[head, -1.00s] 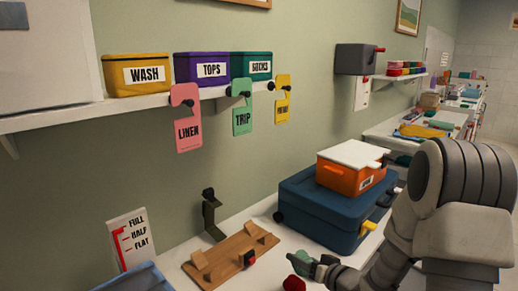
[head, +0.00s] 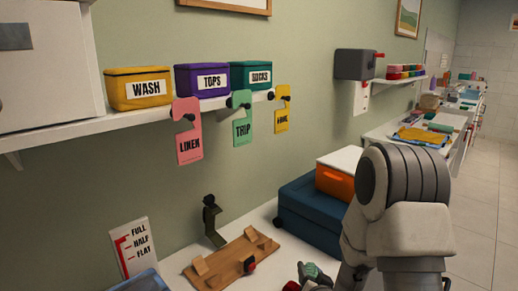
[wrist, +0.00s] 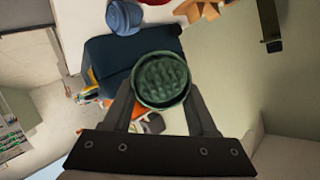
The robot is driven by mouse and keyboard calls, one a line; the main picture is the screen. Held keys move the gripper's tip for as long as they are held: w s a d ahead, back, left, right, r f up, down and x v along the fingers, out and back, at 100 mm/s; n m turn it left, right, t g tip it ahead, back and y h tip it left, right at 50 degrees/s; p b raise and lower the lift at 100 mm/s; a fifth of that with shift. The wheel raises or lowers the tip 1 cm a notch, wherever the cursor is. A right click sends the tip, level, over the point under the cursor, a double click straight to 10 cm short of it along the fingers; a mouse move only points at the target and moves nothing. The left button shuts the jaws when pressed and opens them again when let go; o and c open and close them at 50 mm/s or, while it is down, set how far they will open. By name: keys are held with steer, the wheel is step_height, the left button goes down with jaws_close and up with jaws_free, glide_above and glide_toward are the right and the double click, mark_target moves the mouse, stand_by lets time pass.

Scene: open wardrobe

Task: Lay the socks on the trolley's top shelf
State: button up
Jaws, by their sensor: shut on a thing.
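A round, ribbed green bundle, seemingly the socks (wrist: 162,82), is between the fingers of my gripper (wrist: 165,100) in the wrist view. My gripper is shut on it. In the head view my gripper (head: 318,274) is low, near the bottom edge, with the green bundle (head: 312,269) at its tip, above or beside the white surface. The gap to that surface cannot be told. My arm hides part of what lies behind it. I cannot make out the trolley or its top shelf in either view.
A dark blue case (head: 309,216) with an orange, white-lidded box (head: 336,175) on it stands behind my arm. A wooden board (head: 235,262) and a red item (head: 292,286) lie nearby. A wall shelf (head: 90,122) carries labelled boxes. Open floor (head: 470,230) is at right.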

mark_target(311, 267)
step_height(311, 267, up, 10)
steer(key=p, duration=0.8)
steer(key=shift+p, duration=0.4)
steer(key=shift+f, duration=0.15)
